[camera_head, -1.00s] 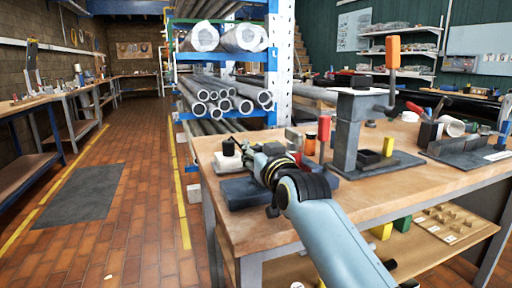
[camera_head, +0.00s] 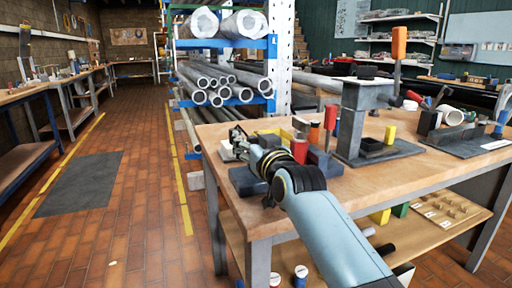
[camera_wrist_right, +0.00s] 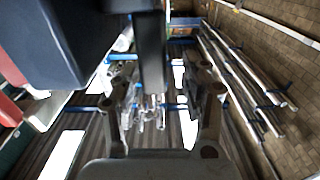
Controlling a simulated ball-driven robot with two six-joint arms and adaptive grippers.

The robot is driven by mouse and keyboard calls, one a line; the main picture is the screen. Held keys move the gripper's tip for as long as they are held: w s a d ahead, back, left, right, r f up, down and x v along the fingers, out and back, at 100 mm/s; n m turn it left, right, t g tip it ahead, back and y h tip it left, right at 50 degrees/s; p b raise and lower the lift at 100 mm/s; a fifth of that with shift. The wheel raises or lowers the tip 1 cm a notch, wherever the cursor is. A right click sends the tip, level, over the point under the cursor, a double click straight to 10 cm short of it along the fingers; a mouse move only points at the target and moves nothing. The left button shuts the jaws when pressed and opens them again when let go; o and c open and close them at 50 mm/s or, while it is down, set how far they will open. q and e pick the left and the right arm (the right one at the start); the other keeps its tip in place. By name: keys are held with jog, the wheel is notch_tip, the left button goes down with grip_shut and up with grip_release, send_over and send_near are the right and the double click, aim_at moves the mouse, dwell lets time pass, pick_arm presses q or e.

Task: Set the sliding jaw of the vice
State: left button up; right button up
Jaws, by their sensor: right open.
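A dark blue-grey block (camera_head: 247,182), which looks like part of the vice, lies near the bench's left end. My right arm and gripper hide much of what is around it, so I cannot make out the sliding jaw. My right gripper (camera_head: 238,138) is above and beside this block. In the right wrist view its two fingers stand apart and nothing is seen held between them (camera_wrist_right: 158,98). A large dark blue block (camera_wrist_right: 70,40) fills the upper left of that view, and a dark grey bar (camera_wrist_right: 151,65) hangs close beside it. My left gripper is not in view.
The wooden bench (camera_head: 420,165) carries a press (camera_head: 352,125) with an orange handle, a red-handled item (camera_head: 331,117) and a yellow block (camera_head: 390,133). A pipe rack (camera_head: 228,90) stands behind. The floor to the left is clear.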

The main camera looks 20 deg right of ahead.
jog(key=s, duration=1.1)
jog(key=shift+s+d, duration=0.15)
jog(key=shift+s, duration=0.15)
